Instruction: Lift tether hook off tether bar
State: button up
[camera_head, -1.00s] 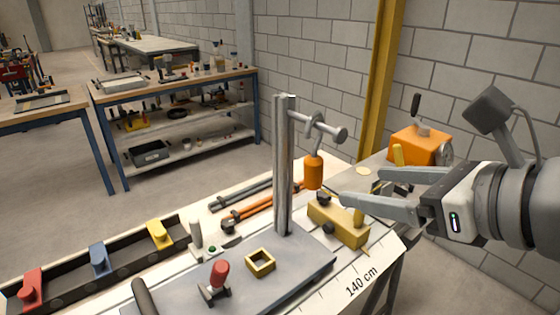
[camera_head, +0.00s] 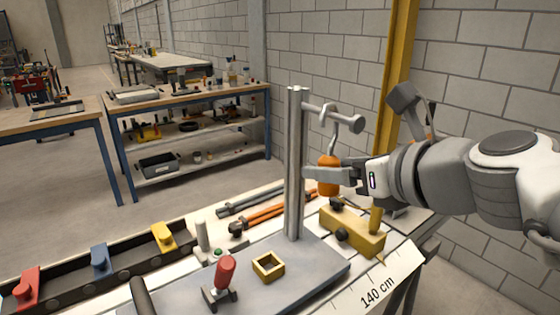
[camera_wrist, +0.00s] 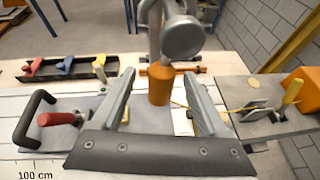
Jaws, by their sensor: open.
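The tether hook has an orange cylindrical grip (camera_head: 328,176) and a grey metal hook (camera_head: 334,130). It hangs from the tether bar (camera_head: 330,112), a short horizontal rod with a round end knob on a grey upright post (camera_head: 295,165). My gripper (camera_head: 322,174) is open, with its fingers at the height of the orange grip. In the wrist view, the orange grip (camera_wrist: 160,86) stands between the two spread fingers of my gripper (camera_wrist: 160,100), apart from both. The bar's round knob (camera_wrist: 181,38) covers part of the hook there.
Below the bar, a yellow block with black knobs (camera_head: 352,232) sits on the white table. A red-handled clamp (camera_head: 224,272) and a yellow square ring (camera_head: 268,264) are on the grey plate. A brick wall stands behind at right.

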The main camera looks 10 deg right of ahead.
aim_at(327, 156)
jog(key=b+x, duration=0.2)
jog(key=x, duration=0.3)
grip_shut()
dwell(0.3)
jog(key=shift+r+p, duration=0.5)
jog(key=shift+r, duration=0.35)
jog(key=s+d+p, duration=0.4)
jog(key=s, duration=0.5)
jog(key=s+d+r+p, duration=0.1)
jog(key=s+d+p, duration=0.3)
jog(key=s, duration=0.6)
jog(key=shift+s+d, duration=0.2)
jog(key=shift+d, duration=0.35)
